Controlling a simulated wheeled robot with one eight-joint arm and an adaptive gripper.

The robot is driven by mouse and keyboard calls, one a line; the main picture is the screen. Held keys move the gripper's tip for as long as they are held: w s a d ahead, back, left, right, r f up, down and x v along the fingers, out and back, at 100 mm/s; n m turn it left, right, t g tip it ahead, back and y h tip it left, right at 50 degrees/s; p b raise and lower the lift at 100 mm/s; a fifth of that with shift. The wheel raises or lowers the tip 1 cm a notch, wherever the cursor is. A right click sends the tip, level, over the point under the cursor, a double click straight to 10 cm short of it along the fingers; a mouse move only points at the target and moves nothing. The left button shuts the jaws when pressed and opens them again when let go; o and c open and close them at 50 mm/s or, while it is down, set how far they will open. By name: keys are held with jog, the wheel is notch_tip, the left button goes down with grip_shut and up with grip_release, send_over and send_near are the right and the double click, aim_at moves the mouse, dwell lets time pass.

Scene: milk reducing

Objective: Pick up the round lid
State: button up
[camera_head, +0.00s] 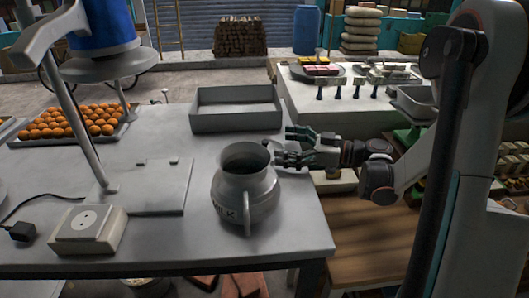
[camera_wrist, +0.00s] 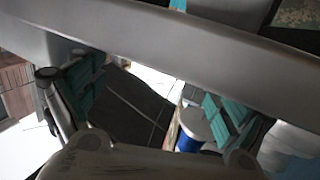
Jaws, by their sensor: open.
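A grey milk can (camera_head: 245,195) with lettering and a handle stands upright on the table near its right edge. Its round top looks dark, like an open mouth; I cannot make out a separate round lid in either view. My gripper (camera_head: 286,146) is at the can's upper right, close to its rim, with fingers pointing left. I cannot tell whether it touches the can. In the wrist view my gripper (camera_wrist: 155,100) has its teal-padded fingers spread wide, with nothing seen held between them. A broad grey band (camera_wrist: 180,45) crosses that view; I cannot tell what it is.
The grey table (camera_head: 150,235) carries an empty shallow tray (camera_head: 236,122) behind the can, a tray of oranges (camera_head: 75,122) at far left, a flat plate (camera_head: 150,187) and a white box (camera_head: 88,228). A blue machine (camera_head: 100,25) overhangs the left. The front right tabletop is clear.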

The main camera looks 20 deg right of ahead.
aim_at(265, 141)
jog(key=x, duration=0.1)
jog(key=b+x, duration=0.1)
jog(key=x, duration=0.2)
jog(key=shift+s+a+r+b, duration=0.1)
jog(key=shift+s+a+b, duration=0.15)
jog(key=shift+a, duration=0.3)
jog(key=shift+w+a, duration=0.4)
jog(key=shift+s, duration=0.1)
grip_shut()
